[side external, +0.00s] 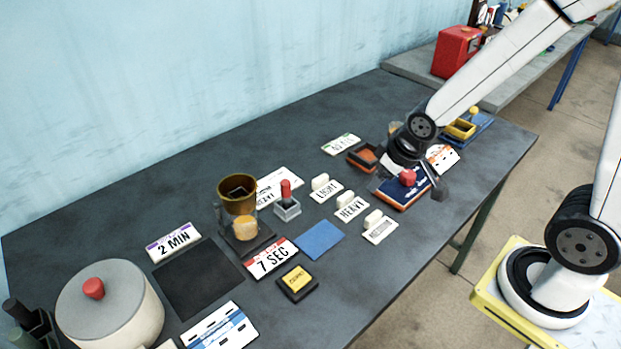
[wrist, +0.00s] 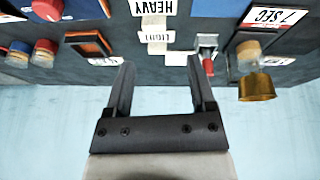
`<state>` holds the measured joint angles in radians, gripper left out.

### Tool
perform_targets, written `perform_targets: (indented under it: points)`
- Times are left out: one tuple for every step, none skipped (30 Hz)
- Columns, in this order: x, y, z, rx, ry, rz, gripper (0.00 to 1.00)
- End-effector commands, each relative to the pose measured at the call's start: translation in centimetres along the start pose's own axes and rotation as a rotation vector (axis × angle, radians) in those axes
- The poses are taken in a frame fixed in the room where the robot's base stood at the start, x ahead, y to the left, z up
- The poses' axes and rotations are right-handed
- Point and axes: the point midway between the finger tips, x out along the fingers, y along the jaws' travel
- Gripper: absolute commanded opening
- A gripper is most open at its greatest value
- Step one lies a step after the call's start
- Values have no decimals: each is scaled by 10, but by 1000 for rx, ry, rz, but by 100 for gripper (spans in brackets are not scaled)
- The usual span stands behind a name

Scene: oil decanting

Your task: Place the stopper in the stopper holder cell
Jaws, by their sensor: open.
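My gripper (side external: 413,163) is at the right part of the table in the side external view, above the blue panel. In the wrist view its two fingers (wrist: 160,68) are spread, with nothing between them. I cannot tell for sure which thing is the stopper.
A brass funnel (side external: 238,190) sits over a glass vessel with amber contents (side external: 245,229). A red-handled piece stands in a grey holder (side external: 287,209). Labelled cards, including "HEAVY" (side external: 351,208), and a blue panel with a red knob (side external: 407,177) are nearby. A lidded pot (side external: 110,305) is front left.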

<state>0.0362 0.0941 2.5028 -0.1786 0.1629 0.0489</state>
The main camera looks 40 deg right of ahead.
Motion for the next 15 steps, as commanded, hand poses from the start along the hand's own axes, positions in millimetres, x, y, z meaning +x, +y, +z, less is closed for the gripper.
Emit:
perform_targets:
  points:
    - [-6,-5,10,23,-36,-9,71]
    - [-9,-8,15,36,-57,-15,71]
    - [-12,-11,22,50,-82,-24,71]
    - [-14,-13,26,60,-98,-29,71]
    - [-16,-15,29,69,-112,-34,71]
    - [-18,-17,33,77,-126,-40,71]
    - [-19,-18,35,82,-135,-44,71]
    - [-20,-19,37,86,-141,-46,71]
    - [-21,-20,38,89,-147,-49,71]
    - [-21,-20,39,90,-151,-50,71]
    - [-21,-20,39,90,-152,-50,71]
    - [-21,-20,40,91,-153,-51,71]
    - [-21,-20,40,91,-153,-51,71]
    - [-21,-20,39,91,-152,-50,71]
    - [-21,-20,39,91,-152,-50,71]
